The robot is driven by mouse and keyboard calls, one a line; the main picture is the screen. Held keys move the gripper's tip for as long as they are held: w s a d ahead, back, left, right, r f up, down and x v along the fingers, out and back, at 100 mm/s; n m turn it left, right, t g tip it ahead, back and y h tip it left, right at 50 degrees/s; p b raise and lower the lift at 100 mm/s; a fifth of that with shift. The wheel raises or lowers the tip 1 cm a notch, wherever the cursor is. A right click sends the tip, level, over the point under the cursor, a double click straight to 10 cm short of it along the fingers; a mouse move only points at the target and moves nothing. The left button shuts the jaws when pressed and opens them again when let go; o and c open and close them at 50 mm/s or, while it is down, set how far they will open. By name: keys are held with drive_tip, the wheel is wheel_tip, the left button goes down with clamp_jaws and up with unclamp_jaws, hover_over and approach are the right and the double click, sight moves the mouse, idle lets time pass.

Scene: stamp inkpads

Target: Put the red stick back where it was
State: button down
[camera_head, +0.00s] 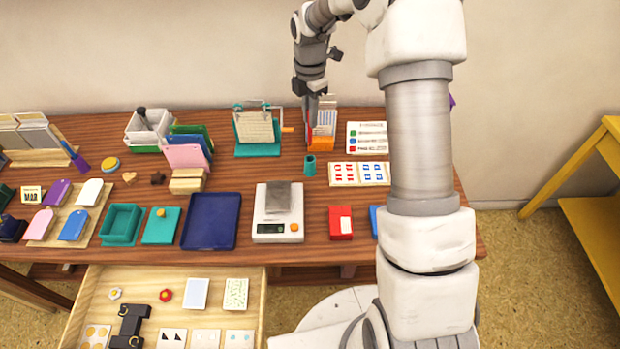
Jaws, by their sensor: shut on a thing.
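My gripper (312,104) is at the back of the table, pointing down. It is shut on the red stick (309,129), which shows only as a thin red sliver below the fingers. The stick hangs at the left edge of an orange holder (321,144) with upright cards. Whether it touches the holder cannot be told. A small teal cup (310,166) stands on the table just in front of and below the gripper; its inside is too small to make out.
A teal stand with a framed panel (257,150) is left of the gripper. A colour-marked sign (367,137) and a stamped card (359,174) are right of it. A scale (278,226) stands in front. An open drawer (190,273) juts from the table (336,196). My arm hides the table's right side.

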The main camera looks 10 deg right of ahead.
sight(310, 142)
wheel_tip(310, 142, down, 11)
drive_tip(key=shift+r+b, duration=0.15)
drive_tip(key=shift+b, duration=0.15)
idle(0.4)
drive_tip(key=c, duration=0.9)
unclamp_jaws()
drive_tip(key=shift+o, duration=0.2)
